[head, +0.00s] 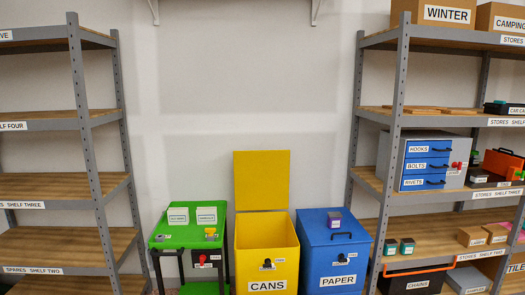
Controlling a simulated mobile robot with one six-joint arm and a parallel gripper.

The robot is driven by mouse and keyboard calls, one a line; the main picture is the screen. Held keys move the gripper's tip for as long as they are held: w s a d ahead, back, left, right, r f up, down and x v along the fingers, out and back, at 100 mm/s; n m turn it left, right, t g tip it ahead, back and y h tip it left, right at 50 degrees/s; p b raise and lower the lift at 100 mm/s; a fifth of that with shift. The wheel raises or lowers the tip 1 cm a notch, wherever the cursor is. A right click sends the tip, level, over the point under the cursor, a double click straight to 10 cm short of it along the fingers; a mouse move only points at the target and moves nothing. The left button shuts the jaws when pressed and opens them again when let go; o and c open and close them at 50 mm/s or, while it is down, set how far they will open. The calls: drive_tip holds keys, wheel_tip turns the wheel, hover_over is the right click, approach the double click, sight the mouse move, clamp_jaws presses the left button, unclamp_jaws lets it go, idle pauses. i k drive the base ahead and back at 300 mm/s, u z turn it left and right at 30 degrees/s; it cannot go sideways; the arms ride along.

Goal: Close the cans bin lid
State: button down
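The yellow cans bin (266,257) stands on the floor between the two shelf units, with a CANS label on its front. Its yellow lid (262,180) is open and stands upright at the back of the bin. A small black knob or latch shows on the bin's front above the label. My gripper is not in view.
A green-topped cart (188,236) stands close on the left. Grey shelf units (84,115) flank both sides. Wall behind the lid is bare.

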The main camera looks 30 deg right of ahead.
sight(261, 178)
drive_tip(key=u, duration=0.05)
drive_tip(key=i, duration=1)
drive_tip(key=z, duration=0.05)
